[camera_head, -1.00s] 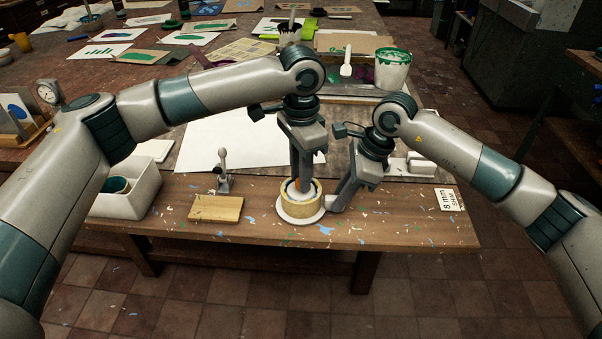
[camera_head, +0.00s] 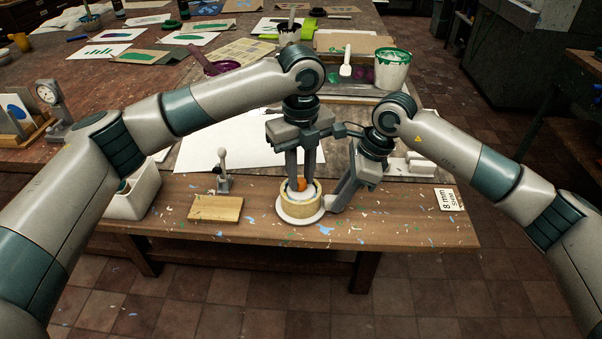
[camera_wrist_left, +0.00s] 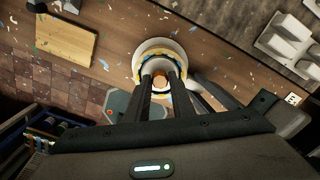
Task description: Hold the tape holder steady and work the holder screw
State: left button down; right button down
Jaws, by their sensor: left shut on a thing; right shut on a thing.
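The tape holder (camera_head: 287,219) is a white round base on the front wooden bench, with a yellow tape roll (camera_head: 301,208) around its middle. The orange holder screw (camera_head: 301,184) stands at its centre, and part of it also shows in the left wrist view (camera_wrist_left: 159,82). My left gripper (camera_head: 301,184) points straight down, its two fingers shut on the screw from either side. My right gripper (camera_head: 328,206) comes in tilted from the right, low down, and is shut on the holder's right edge. Its fingers partly hide that edge.
Left of the holder are a wooden block (camera_head: 215,208), a small upright lever tool (camera_head: 223,170) and a white bin (camera_head: 137,199). An "8 mm" card (camera_head: 450,199) lies at the right end. White paper (camera_head: 225,140) and a paint bucket (camera_head: 392,70) are behind.

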pick_arm(q)
jog(key=c, duration=1.7)
grip_release()
jog(key=shift+s, duration=0.1)
